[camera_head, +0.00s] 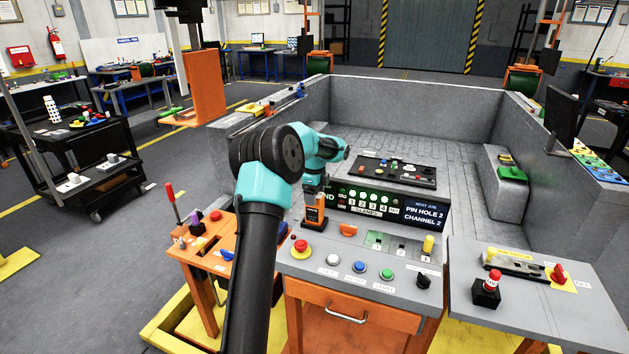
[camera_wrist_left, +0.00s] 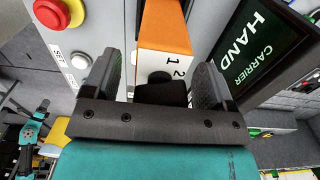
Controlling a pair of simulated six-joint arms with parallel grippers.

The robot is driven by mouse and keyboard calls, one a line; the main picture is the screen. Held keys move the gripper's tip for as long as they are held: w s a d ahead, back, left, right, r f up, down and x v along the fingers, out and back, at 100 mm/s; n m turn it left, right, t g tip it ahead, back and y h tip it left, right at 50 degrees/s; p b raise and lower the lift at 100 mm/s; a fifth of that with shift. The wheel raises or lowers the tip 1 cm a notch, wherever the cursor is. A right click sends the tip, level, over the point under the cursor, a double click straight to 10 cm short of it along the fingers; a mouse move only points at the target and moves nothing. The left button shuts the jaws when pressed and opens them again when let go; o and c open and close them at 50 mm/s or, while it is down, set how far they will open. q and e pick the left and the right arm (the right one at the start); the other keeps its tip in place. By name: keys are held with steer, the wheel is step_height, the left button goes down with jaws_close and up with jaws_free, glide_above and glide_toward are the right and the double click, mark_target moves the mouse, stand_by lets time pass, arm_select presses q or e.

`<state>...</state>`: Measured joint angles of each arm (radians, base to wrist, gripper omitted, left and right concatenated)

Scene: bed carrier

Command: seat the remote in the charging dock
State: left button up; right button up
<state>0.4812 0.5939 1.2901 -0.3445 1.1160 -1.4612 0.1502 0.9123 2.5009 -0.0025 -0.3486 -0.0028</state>
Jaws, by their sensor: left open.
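The orange remote (camera_head: 314,222) stands roughly upright on the grey control console, below my left arm. In the left wrist view the remote (camera_wrist_left: 163,35) shows an orange side, a white face marked 1 and 2, and a black end close to the gripper. My left gripper (camera_head: 314,192) is over its top. In the left wrist view the open gripper (camera_wrist_left: 160,80) has one finger on each side of the remote, with visible gaps. I cannot clearly make out the charging dock or whether the remote sits in it. My right gripper is not in view.
The console (camera_head: 350,268) carries a red button (camera_head: 301,246), several coloured buttons and a black knob (camera_head: 423,281). A display panel (camera_head: 385,203) stands just behind the remote. An orange side table (camera_head: 205,245) with small parts is at left. A grey-walled bed lies beyond.

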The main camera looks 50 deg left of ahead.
arm_select(q)
step_height(320, 180, up, 17)
steer(key=shift+r, duration=0.15)
stand_by(0.5)
